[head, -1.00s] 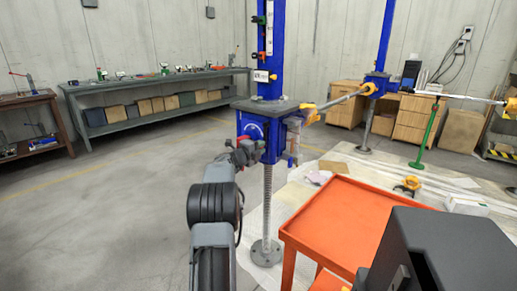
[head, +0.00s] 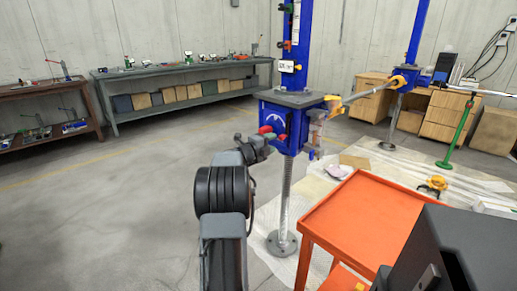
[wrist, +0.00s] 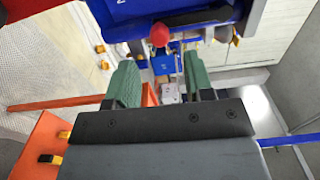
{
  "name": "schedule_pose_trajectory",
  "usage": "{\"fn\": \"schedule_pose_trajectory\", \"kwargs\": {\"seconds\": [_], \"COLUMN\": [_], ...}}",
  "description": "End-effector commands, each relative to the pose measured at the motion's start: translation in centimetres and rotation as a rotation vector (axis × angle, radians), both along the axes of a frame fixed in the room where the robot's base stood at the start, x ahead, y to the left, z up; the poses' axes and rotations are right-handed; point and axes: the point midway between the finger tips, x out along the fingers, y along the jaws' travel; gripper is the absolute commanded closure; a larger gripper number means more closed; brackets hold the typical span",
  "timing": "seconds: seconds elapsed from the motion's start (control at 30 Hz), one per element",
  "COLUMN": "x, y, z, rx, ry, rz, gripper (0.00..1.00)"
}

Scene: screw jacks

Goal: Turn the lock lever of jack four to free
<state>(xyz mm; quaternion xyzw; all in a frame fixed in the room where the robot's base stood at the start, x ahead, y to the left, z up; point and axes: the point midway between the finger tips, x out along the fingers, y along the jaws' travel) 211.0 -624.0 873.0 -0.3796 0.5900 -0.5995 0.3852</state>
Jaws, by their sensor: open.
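The nearest screw jack has a blue housing (head: 284,118) with a round dial on its front, on a blue column over a threaded post. A lever with a red ball knob (wrist: 160,34) and a dark arm (wrist: 195,18) is at the housing in the wrist view. Red parts also show at the housing's front in the head view. My gripper (wrist: 160,82) is open, its two green fingers apart, with the red knob just beyond the tips and nothing between them. In the head view my gripper (head: 262,142) is close to the housing's lower left. I cannot read the jack's number.
An orange cart (head: 365,215) stands close at the right, beside the jack's round foot (head: 282,242). A second blue jack (head: 404,78) and a green stand (head: 460,130) are farther back. A grey workbench (head: 180,85) lines the back wall. The floor at left is clear.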

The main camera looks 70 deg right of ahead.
Motion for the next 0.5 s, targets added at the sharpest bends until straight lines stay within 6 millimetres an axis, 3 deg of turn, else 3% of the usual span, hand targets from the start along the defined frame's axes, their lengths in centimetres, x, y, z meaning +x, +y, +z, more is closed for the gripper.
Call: {"fn": "schedule_pose_trajectory", "kwargs": {"seconds": [0.2,0.5], "x": [1.8,2.9], "y": [3.8,6.4], "z": [0.1,0.0], "rx": [0.001,0.0], "ry": [0.0,-0.001], "rz": [0.003,0.0], "gripper": [0.52,0.52]}}
